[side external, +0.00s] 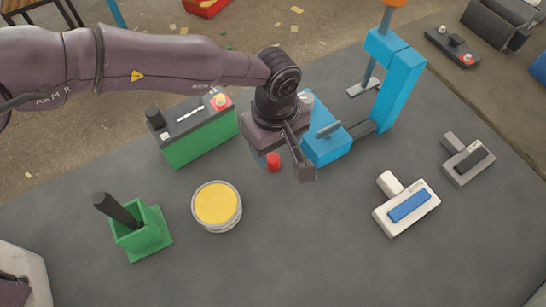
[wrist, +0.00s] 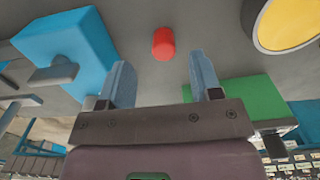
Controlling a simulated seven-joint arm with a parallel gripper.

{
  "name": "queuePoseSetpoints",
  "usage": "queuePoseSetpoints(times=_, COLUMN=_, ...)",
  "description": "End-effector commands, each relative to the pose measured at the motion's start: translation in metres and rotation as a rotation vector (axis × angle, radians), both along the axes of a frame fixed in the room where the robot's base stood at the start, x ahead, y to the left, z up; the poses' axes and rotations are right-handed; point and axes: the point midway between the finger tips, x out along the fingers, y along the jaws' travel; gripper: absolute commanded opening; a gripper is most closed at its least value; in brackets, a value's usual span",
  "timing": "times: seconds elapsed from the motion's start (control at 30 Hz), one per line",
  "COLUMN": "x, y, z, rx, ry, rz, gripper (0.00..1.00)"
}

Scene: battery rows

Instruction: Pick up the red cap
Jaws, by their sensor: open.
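The red cap (side external: 273,161) is a small red cylinder on the grey table, between the green battery and the blue device. It also shows in the wrist view (wrist: 163,44), above and between my fingertips. My gripper (side external: 286,172) hangs over this spot with its fingers spread. In the wrist view the two fingers (wrist: 163,70) stand apart with nothing between them. The cap lies a little beyond the fingertips in that view and I see no contact.
A green battery (side external: 202,140) stands left of the gripper and a blue device (side external: 325,145) stands close on its right. A yellow-topped round container (side external: 217,205) and a green holder (side external: 143,235) stand at front left. A white tool (side external: 408,205) lies at right. The front middle is clear.

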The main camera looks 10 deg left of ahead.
Motion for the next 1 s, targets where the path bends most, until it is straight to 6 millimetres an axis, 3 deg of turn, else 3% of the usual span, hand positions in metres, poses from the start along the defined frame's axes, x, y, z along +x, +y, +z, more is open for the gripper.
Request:
queuePoseSetpoints(times=0.27, x=-0.002, y=0.004, z=-0.040, rx=0.001, ry=0.003, rz=0.001, gripper=0.58)
queuePoseSetpoints(times=0.57, x=-0.002, y=0.004, z=-0.044, rx=0.001, ry=0.001, rz=0.000, gripper=0.58)
queuePoseSetpoints(times=0.8, x=-0.002, y=0.004, z=-0.044, rx=0.001, ry=0.001, rz=0.000, gripper=0.07)
queuePoseSetpoints(times=1.0, x=-0.002, y=0.004, z=-0.044, rx=0.001, ry=0.001, rz=0.000, gripper=0.06)
